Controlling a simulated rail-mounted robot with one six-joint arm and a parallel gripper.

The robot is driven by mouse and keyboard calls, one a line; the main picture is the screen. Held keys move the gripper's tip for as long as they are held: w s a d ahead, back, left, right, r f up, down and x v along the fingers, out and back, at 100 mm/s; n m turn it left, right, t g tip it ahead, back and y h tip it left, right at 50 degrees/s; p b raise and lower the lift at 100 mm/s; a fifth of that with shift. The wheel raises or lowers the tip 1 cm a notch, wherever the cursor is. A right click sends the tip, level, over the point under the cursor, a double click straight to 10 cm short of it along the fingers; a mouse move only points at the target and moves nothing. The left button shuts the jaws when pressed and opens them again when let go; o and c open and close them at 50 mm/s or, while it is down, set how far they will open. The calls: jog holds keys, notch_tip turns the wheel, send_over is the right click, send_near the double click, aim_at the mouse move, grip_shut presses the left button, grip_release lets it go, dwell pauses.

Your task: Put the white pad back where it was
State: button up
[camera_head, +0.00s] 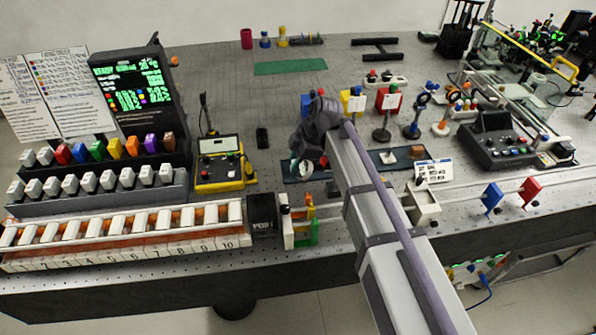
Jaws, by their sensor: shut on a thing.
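My gripper (303,152) is over the middle of the bench, pointing down at a dark mat (291,178). It is shut on a small pale thing, which looks like the white pad (303,169). The pad shows just below the fingers, low over the mat. My gripper and wrist hide part of it, and I cannot tell whether it touches the mat. A second dark mat (402,152) lies to the right, behind my arm, with a small pale piece (388,157) on it.
A yellow-edged box (220,165) stands left of my gripper. A small coloured frame (300,222) and a numbered rack (130,235) are in front and left. A green mat (290,68) lies at the back.

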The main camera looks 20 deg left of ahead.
jog(key=shift+r, duration=0.1)
jog(key=o, duration=0.4)
jog(key=shift+f, duration=0.25)
jog(key=o, duration=0.4)
jog(key=shift+o, duration=0.2)
jog(key=shift+r, duration=0.15)
jog(key=shift+r+p, duration=0.3)
jog(key=shift+p, duration=0.15)
jog(key=p+v, duration=1)
jog(key=v, duration=0.1)
jog(key=shift+r+p, duration=0.3)
